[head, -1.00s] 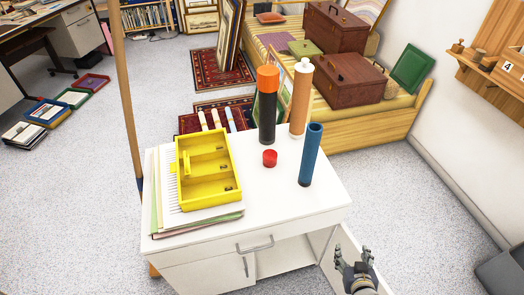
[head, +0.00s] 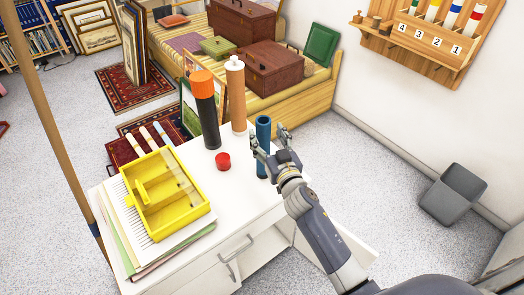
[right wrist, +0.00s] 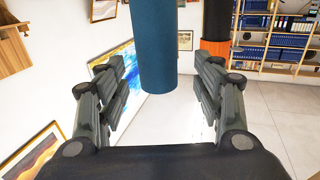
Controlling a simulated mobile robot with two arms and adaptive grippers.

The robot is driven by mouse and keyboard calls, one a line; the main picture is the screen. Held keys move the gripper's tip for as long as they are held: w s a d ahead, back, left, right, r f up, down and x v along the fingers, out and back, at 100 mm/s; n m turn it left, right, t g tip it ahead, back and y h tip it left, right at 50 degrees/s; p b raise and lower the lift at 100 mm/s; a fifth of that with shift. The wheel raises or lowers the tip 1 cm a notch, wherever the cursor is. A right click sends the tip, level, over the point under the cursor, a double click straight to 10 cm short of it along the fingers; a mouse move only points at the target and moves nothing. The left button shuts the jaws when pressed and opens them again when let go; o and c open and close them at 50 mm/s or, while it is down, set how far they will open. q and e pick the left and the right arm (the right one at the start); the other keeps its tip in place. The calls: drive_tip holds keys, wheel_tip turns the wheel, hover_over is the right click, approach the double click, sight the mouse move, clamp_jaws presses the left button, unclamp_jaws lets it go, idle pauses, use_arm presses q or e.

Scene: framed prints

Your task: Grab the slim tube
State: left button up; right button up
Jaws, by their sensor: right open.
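A slim blue tube (head: 263,130) stands upright at the right side of the white cabinet top (head: 200,235). My right gripper (head: 271,143) is open at the tube's upper part, and its forearm hides some of the cabinet edge. In the right wrist view, the blue tube (right wrist: 157,45) shows between the two spread fingers (right wrist: 160,75), with gaps on both sides. A black tube with an orange cap (head: 206,115) and a tan tube with a white cap (head: 236,95) stand behind it to the left. My left gripper is not in view.
A small red cap (head: 222,161) lies left of the blue tube. A yellow divided tray (head: 140,207) sits on papers at the cabinet's left. A wall rack (head: 430,50) with numbered slots hangs at upper right. A grey bin (head: 453,193) stands on the floor.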

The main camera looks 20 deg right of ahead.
drive_tip(key=shift+w+r, duration=0.15)
drive_tip(key=shift+w, duration=0.2)
drive_tip(key=shift+w+p, duration=0.35)
drive_tip(key=shift+w, duration=1.95)
drive_tip(key=shift+r, duration=0.1)
clamp_jaws()
